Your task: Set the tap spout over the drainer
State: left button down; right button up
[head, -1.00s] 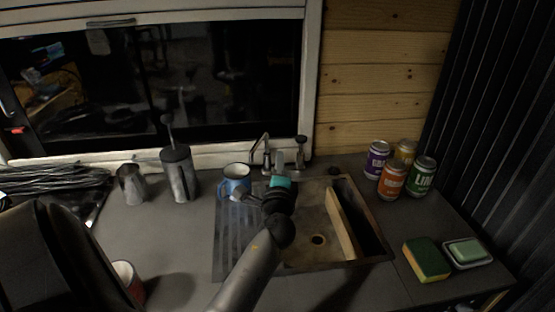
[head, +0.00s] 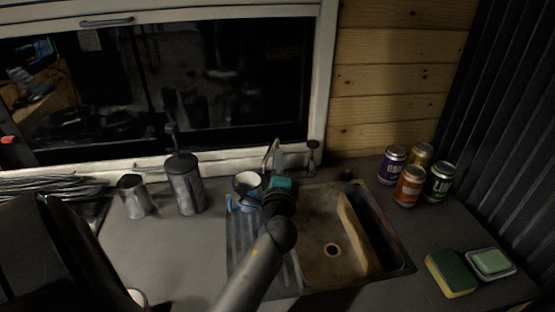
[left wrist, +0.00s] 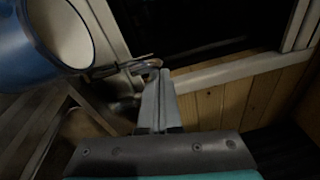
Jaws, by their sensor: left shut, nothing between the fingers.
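The metal tap spout (head: 268,152) rises at the back edge of the sink, behind the blue mug and left of a dark upright fitting (head: 312,156). The ribbed drainer (head: 242,258) lies left of the basin (head: 318,265). My left gripper (head: 278,150) is shut and empty, right beside the spout. In the left wrist view its closed fingertips (left wrist: 158,75) meet or overlap the curved end of the spout (left wrist: 148,64); I cannot tell whether they touch. The spout's exact heading is partly hidden by the gripper. My right gripper is not in view.
A blue mug (head: 246,190) stands at the drainer's back, close left of my gripper; it also shows in the left wrist view (left wrist: 28,50). A grey canister (head: 186,186) and a metal cup (head: 134,198) stand left. Several cans (head: 408,187) and a sponge (head: 450,273) are right.

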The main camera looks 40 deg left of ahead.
pick_arm(q)
jog(key=s+a+m+t+h+p, duration=0.1)
jog(key=a+h, duration=0.1)
jog(key=s+a+m+t+h, duration=0.1)
jog(key=m+t+h, duration=0.1)
jog(key=shift+s+a+p, duration=0.15)
jog(key=shift+a+p, duration=0.2)
jog(key=shift+a, duration=0.05)
